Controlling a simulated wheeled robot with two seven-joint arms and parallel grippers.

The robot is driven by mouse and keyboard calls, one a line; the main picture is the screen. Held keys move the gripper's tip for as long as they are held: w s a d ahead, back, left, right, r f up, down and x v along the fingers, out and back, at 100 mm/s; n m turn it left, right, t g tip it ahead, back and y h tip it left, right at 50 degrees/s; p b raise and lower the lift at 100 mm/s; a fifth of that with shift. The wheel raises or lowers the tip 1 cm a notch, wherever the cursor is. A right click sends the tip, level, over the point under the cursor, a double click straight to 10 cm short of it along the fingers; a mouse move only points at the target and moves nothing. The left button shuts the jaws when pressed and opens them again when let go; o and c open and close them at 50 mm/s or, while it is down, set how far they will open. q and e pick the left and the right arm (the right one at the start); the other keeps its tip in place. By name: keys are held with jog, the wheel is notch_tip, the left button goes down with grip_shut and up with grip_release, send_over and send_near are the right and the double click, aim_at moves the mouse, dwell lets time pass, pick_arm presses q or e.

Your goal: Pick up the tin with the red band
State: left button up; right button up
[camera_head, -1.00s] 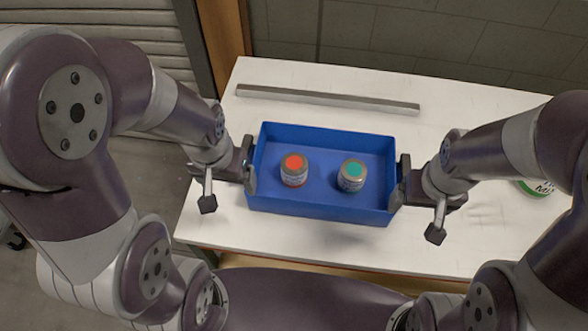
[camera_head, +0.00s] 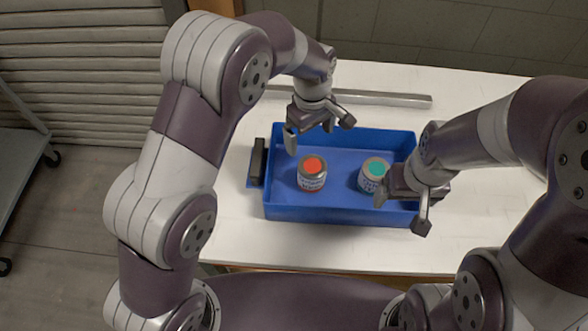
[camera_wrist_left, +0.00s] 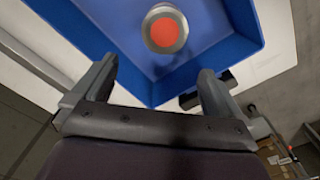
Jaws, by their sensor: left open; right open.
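The tin with the red band (camera_head: 312,176) stands upright in the blue tray (camera_head: 310,213), with a red-orange spot on its lid. It also shows at the top of the left wrist view (camera_wrist_left: 166,28). A second tin with a teal spot (camera_head: 373,176) stands to its right in the tray. My left gripper (camera_head: 310,137) is open and empty above the tray, behind and a little left of the red-banded tin in the head view. My right gripper (camera_head: 384,188) is open over the tray's right part and partly covers the teal tin.
A grey metal bar (camera_head: 380,98) lies along the back of the white table (camera_head: 330,250). A black handle (camera_head: 258,160) is on the tray's left end. The tray's right end is partly hidden by my right arm. The table in front of the tray is clear.

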aim_at(312, 165)
pick_arm(q)
jog(key=shift+s+d+f+n, duration=0.5)
jog(key=shift+s+d+f, duration=0.25)
jog(key=shift+s, duration=0.2)
jog(key=f, duration=0.2)
jog(key=f+p, duration=0.1)
jog(key=f, duration=0.1)
jog(key=w+f, duration=0.1)
jog(key=f, duration=0.1)
jog(key=shift+a+f, duration=0.1)
jog(key=shift+a, duration=0.25)
jog(key=f, duration=0.1)
jog(key=f+p, duration=0.1)
jog(key=s+f, duration=0.1)
jog(key=f, duration=0.1)
jog(key=shift+d, duration=0.35)
jog(key=shift+f, duration=0.3)
jog(key=shift+w+a+f, duration=0.1)
jog(key=shift+w+a, duration=0.05)
jog(key=shift+a, duration=0.05)
jog(key=shift+d, duration=0.1)
jog(key=c, duration=1.1)
pick_arm(e)
jog(key=shift+s+d+r, duration=0.25)
jog(key=shift+d+r, duration=0.1)
jog(key=shift+r, duration=0.25)
jog(key=shift+s+d+r, duration=0.2)
jog(key=shift+d+r, duration=0.15)
jog(key=shift+r, duration=0.25)
